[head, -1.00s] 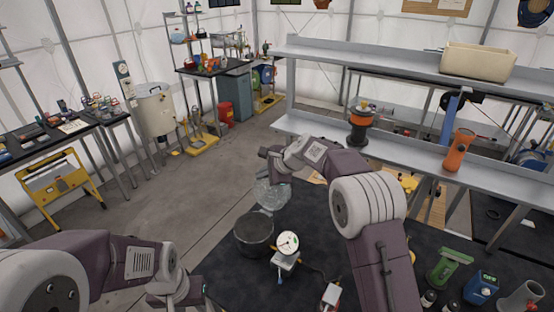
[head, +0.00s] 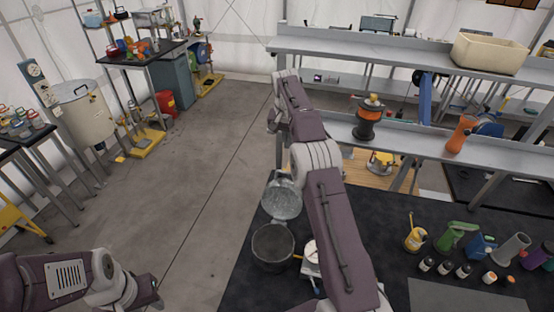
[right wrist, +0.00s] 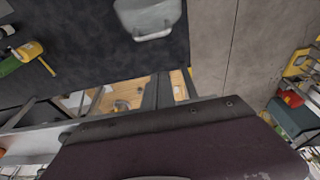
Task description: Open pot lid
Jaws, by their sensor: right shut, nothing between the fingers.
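A dark round pot (head: 272,248) stands on the black table, its mouth uncovered. Its grey metal lid (head: 283,200) stands raised at the pot's far side, tilted back. The right wrist view shows part of the lid (right wrist: 150,12) with its grey handle (right wrist: 155,33) at the top edge. My right gripper (head: 272,120) is beyond the lid, apart from it, small and partly hidden by my arm; it is shut and empty. My left arm is at the bottom left; its gripper end (head: 148,293) is low in the picture and its jaws cannot be made out.
A white device (head: 311,258) stands right of the pot, partly behind my right arm. Bottles and a green tool (head: 457,236) stand on the table's right. A metal shelf (head: 440,150) with an orange-black spool (head: 370,120) lies beyond. The floor at left is open.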

